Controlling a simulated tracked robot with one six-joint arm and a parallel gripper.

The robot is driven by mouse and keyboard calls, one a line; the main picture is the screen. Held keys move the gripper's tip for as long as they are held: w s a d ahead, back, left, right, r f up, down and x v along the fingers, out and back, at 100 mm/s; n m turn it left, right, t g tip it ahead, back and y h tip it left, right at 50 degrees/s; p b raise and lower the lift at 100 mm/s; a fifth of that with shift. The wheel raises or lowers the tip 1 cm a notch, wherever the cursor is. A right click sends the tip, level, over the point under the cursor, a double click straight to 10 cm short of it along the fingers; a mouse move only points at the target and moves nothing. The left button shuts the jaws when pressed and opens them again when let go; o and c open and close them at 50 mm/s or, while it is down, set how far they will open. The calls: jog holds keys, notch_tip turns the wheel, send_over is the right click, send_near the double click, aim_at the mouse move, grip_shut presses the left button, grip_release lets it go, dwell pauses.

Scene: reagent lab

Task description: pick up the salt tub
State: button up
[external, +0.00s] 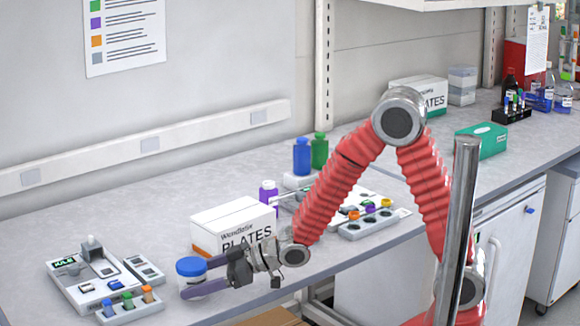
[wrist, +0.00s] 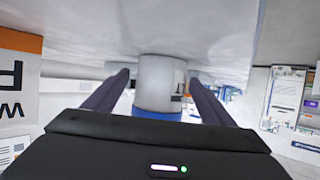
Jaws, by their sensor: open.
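The salt tub, a small white tub with a blue lid (external: 190,266), stands upright near the bench's front edge in the external view. My gripper (external: 196,277) is level with it, its two dark fingers open on either side of the tub. In the wrist view, which is upside down, the tub (wrist: 160,80) sits between the open fingers of my gripper (wrist: 158,84), with its blue lid toward the bottom of the picture. A narrow gap shows on each side, so the fingers seem not to press on it. The lower part of the tub is partly hidden in the external view.
A white PLATES box (external: 232,225) stands just behind my gripper and shows in the wrist view (wrist: 14,85). An instrument (external: 95,275) and a rack with coloured caps (external: 130,306) lie to the left. A purple bottle (external: 268,196) stands beyond the box.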

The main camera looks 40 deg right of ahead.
jog(key=shift+w+a+f, duration=0.2)
jog(key=shift+w+a, duration=0.05)
jog(key=shift+a, duration=0.1)
jog(key=shift+c, duration=0.7)
jog(key=c, duration=1.5)
